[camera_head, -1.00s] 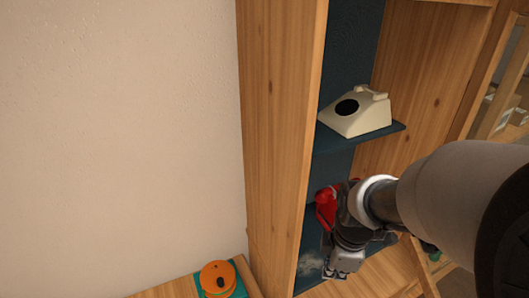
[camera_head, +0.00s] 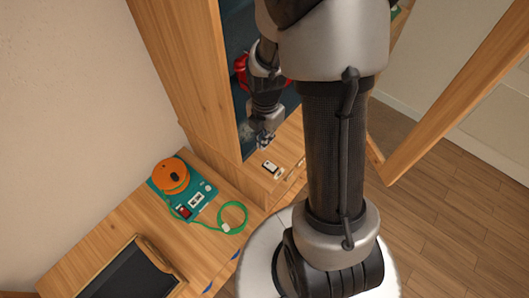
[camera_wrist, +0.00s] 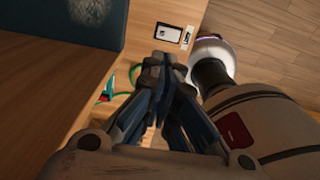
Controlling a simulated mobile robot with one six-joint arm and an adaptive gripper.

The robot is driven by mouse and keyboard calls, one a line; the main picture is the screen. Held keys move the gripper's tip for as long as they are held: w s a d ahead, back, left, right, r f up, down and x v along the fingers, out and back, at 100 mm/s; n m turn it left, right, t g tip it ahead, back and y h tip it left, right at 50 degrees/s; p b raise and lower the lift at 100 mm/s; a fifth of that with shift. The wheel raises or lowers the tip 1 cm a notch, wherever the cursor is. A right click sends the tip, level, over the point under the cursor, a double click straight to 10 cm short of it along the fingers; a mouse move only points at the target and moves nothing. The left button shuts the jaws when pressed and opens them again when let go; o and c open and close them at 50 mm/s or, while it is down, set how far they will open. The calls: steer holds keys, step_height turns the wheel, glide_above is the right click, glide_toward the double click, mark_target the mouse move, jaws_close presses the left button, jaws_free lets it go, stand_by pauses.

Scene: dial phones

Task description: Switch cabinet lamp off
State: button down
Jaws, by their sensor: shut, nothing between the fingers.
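The wooden cabinet (camera_head: 180,50) stands at the upper left of the head view, with a dark blue back panel. A small switch-like piece (camera_head: 271,167), dark and white, lies on the cabinet's low wooden ledge. The wrist view shows a framed pale plate (camera_wrist: 166,32) and a small white-and-dark piece (camera_wrist: 187,37) on that ledge; I cannot tell which is the lamp switch. My gripper (camera_head: 265,138) is shut and empty, pointing down above the ledge, just behind the switch-like piece. Its fingertips (camera_wrist: 160,70) show apart from both pieces. No lamp body is clearly visible.
A red object (camera_head: 241,72) is partly hidden behind my wrist. An orange round dial device (camera_head: 171,176) on a teal board, with a green cable (camera_head: 234,216), sits on the lower wooden desk. A dark framed panel (camera_head: 130,275) is at lower left. Wooden floor lies at right.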

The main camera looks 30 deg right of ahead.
steer(key=b, duration=0.4)
glide_above(265, 167)
step_height(265, 167, down, 12)
steer(key=shift+f, duration=0.2)
steer(key=shift+f+b, duration=0.4)
steer(key=shift+f, duration=0.2)
steer(key=shift+w+f+b, duration=0.15)
steer(key=shift+f+b, duration=0.2)
steer(key=shift+f, duration=0.15)
steer(key=shift+r, duration=0.15)
